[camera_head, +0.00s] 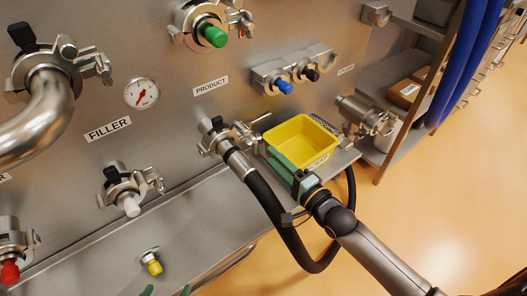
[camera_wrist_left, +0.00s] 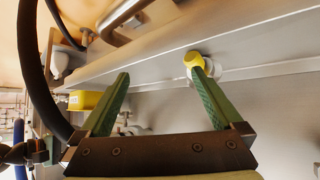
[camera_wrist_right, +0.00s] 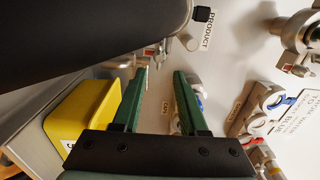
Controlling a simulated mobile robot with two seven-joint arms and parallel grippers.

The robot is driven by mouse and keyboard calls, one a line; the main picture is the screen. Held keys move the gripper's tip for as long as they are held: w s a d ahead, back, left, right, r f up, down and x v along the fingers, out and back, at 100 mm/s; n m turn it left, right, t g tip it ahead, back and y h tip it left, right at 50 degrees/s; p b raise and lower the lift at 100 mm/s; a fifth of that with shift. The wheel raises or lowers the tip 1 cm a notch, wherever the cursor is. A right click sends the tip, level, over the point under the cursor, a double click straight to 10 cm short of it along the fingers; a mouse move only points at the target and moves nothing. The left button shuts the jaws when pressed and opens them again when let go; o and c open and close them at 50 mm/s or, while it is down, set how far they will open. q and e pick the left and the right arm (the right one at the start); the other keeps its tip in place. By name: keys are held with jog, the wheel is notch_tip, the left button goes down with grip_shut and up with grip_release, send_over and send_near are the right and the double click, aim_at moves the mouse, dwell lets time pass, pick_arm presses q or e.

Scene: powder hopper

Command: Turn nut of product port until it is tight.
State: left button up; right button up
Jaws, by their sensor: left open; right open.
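The product port (camera_head: 218,140) is a metal clamp fitting on the steel panel below the PRODUCT label (camera_head: 210,86). A black hose (camera_head: 268,195) hangs from it. Its nut (camera_head: 258,123) is on the clamp's right side, small in the picture; how tight it is cannot be told. My right gripper (camera_head: 271,146) is open, to the right of the port and in front of the yellow bin, apart from the nut. In the right wrist view the hose covers the upper left. My left gripper (camera_wrist_left: 160,75) is open and empty; only its fingertips show at the head view's bottom edge.
A yellow bin (camera_head: 318,128) sits on the ledge right of the port. A yellow-capped fitting (camera_head: 153,265) is near the left gripper. Other clamped fittings line the panel, including a green-capped one (camera_head: 212,36). A shelf rack (camera_head: 402,110) stands at right.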

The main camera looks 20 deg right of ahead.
aim_at(256, 142)
jog(key=b+x, duration=0.3)
jog(key=x, duration=0.4)
jog(key=shift+w+a+f, duration=0.1)
jog(key=shift+w, duration=0.05)
pick_arm(q)
jog(key=w+r+m+t+h, duration=0.1)
jog(key=w+r+t, duration=0.2)
jog(key=r, duration=0.6)
jog(key=w+r+m+t+h, duration=0.1)
jog(key=w+r+t, duration=0.3)
jog(key=r, duration=0.5)
jog(key=shift+d+t, duration=0.25)
jog(key=shift+t, duration=0.35)
pick_arm(e)
jog(key=shift+w+a, duration=0.2)
jog(key=shift+w, duration=0.45)
pick_arm(q)
jog(key=shift+w+r, duration=0.1)
pick_arm(e)
grip_shut()
